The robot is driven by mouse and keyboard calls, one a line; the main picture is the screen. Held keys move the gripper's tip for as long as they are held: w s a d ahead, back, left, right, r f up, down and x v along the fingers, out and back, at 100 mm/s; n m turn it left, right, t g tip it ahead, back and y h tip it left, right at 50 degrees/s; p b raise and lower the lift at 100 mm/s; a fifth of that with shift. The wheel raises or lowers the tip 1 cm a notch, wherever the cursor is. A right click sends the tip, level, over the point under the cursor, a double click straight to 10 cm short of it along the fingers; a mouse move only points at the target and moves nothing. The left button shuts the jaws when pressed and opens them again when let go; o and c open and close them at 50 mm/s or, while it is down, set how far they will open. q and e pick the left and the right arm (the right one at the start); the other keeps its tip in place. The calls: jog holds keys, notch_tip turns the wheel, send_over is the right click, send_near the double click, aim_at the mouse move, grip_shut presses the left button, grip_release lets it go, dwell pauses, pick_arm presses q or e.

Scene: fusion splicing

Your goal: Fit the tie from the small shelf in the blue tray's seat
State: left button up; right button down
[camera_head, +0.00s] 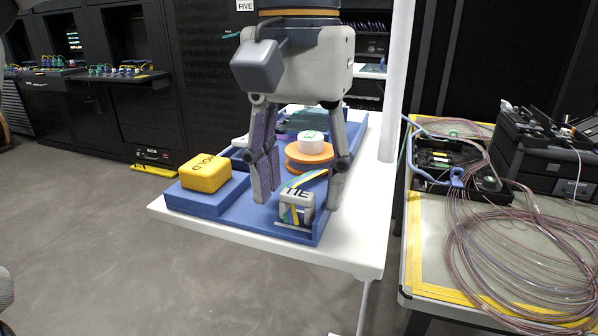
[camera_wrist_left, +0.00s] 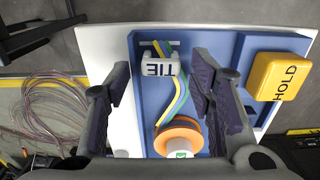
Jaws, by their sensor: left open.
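A white block marked TIE (camera_head: 297,204) sits in the front corner of the blue tray (camera_head: 215,203) on the white table. Coloured strips show on its front and behind it. In the left wrist view the TIE block (camera_wrist_left: 160,68) lies at the tray's far end. My left gripper (camera_head: 303,195) points down over the tray, its fingers apart on either side of the block in the picture. In the left wrist view the open fingers (camera_wrist_left: 158,78) also appear on both sides, with no clear contact. I cannot tell whether the block is fully seated. My right gripper is not in view.
A yellow HOLD block (camera_head: 206,172) sits on the tray's raised left part. An orange reel with a white top (camera_head: 309,155) stands behind the TIE block. A white post (camera_head: 397,80) rises beside the table. A bench with cables (camera_head: 480,225) is at right.

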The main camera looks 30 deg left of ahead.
aim_at(299, 190)
pick_arm(q)
notch_tip(299, 190, up, 2)
jog(key=shift+r, duration=0.2)
notch_tip(299, 190, up, 11)
jog(key=p, duration=0.1)
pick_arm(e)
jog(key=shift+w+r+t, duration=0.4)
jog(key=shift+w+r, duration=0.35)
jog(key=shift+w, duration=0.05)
pick_arm(q)
jog(key=shift+f, duration=0.1)
